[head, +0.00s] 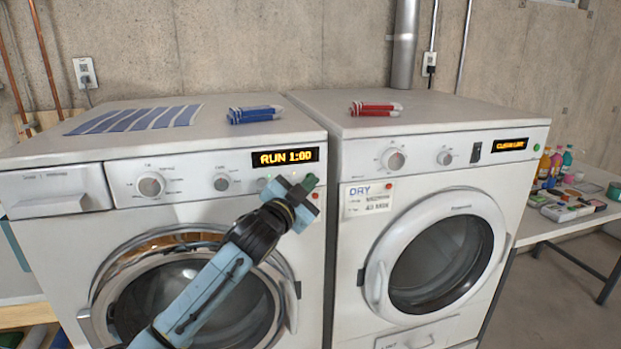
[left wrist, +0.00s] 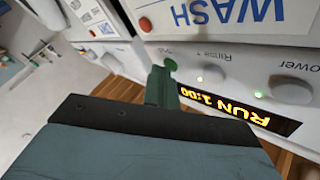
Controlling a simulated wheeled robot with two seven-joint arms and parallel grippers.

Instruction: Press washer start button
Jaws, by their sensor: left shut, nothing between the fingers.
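The washer (head: 60,243) is the white front-loader on the left. Its display (head: 286,158) is lit and reads RUN 1:00; it shows upside down in the left wrist view (left wrist: 240,111). The round green start button (head: 311,180) is right of and below the display, and it also shows in the left wrist view (left wrist: 170,64). My left gripper (head: 305,187) is shut and empty, its tips right at the green button. In the left wrist view the fingers (left wrist: 160,86) overlap the button's edge; I cannot tell whether they touch it. My right gripper is not in view.
A dryer (head: 345,255) stands close on the right, with a DRY label and its own lit display (head: 510,145). Striped cloths lie on both machines. A table (head: 540,228) with bottles and boxes is at the far right.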

